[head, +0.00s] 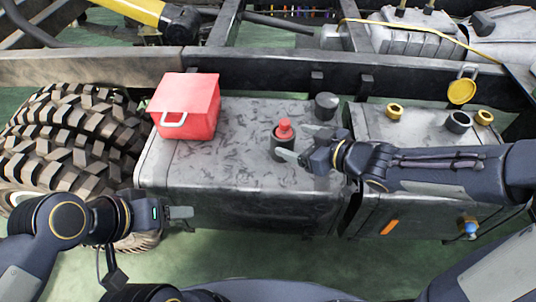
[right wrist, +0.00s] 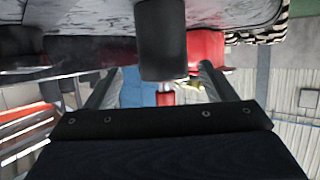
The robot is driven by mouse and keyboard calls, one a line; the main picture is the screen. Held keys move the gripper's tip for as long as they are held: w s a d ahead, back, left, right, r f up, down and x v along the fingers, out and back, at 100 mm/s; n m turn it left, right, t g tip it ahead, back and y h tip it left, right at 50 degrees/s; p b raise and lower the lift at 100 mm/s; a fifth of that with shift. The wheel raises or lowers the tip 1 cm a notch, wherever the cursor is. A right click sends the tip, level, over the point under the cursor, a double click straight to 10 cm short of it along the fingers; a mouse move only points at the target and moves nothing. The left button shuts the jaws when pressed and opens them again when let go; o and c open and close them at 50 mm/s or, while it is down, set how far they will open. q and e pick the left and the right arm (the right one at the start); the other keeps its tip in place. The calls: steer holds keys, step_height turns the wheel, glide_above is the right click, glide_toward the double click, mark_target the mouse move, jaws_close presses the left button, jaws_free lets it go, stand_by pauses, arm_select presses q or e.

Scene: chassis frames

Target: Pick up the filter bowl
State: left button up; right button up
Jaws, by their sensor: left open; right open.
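A dark cylinder with a red knob on top (head: 284,128), which I take as the filter bowl, stands upright on the grey tank top (head: 225,165). In the right wrist view, which is upside down, the dark cylinder (right wrist: 162,40) lies between the fingers, with the red knob (right wrist: 165,97) below it. My right gripper (head: 302,143) is open around or just beside the cylinder; contact is not clear. One finger hides part of its lower side. My left gripper (head: 179,212) is open and empty in front of the tank's left side.
A red box with a white handle (head: 186,106) sits on the tank's left part. A shorter dark cylinder (head: 326,106) stands behind the right gripper. Large tyres (head: 75,135) are at left.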

mark_target(278, 135)
steer(key=b+x, duration=0.3)
steer(key=x, duration=0.4)
steer(key=shift+s+a+b, duration=0.1)
steer(key=shift+s+b, duration=0.15)
steer(key=shift+b, duration=0.1)
steer(key=c, duration=1.1)
steer(key=shift+c, duration=0.4)
steer(key=shift+r, duration=0.15)
